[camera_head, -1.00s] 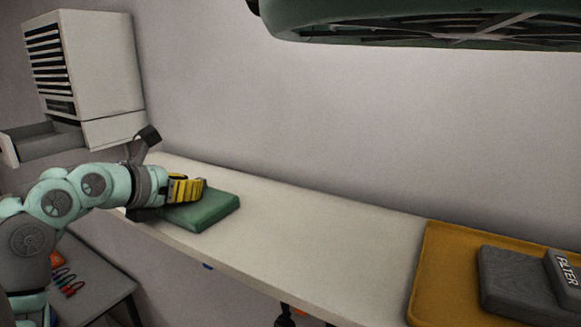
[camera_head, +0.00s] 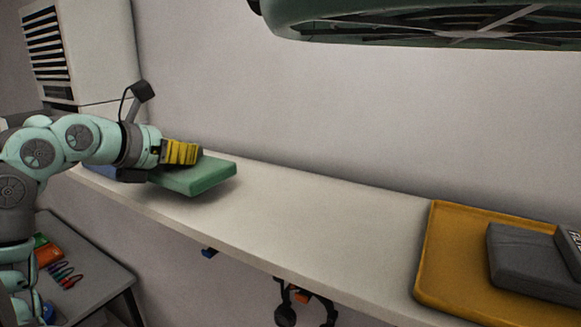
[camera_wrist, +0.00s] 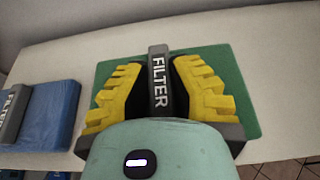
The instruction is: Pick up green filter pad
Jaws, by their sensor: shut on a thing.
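The green filter pad (camera_head: 199,177) is a flat green block at the left part of the white shelf. In the head view it is slightly tilted and appears raised off the shelf, with a shadow below it. In the wrist view the green pad (camera_wrist: 237,88) spreads out behind my fingers. My gripper (camera_head: 184,153) has yellow ridged fingers. In the wrist view my gripper (camera_wrist: 160,85) is shut on the pad's dark upright handle (camera_wrist: 159,75), which reads "FILTER".
A blue pad (camera_wrist: 48,115) with a grey handle lies left of the green one. A yellow tray (camera_head: 440,255) with a grey filter pad (camera_head: 535,262) stands at the right. The shelf's middle (camera_head: 320,215) is clear. A green fan-like housing (camera_head: 420,20) hangs above.

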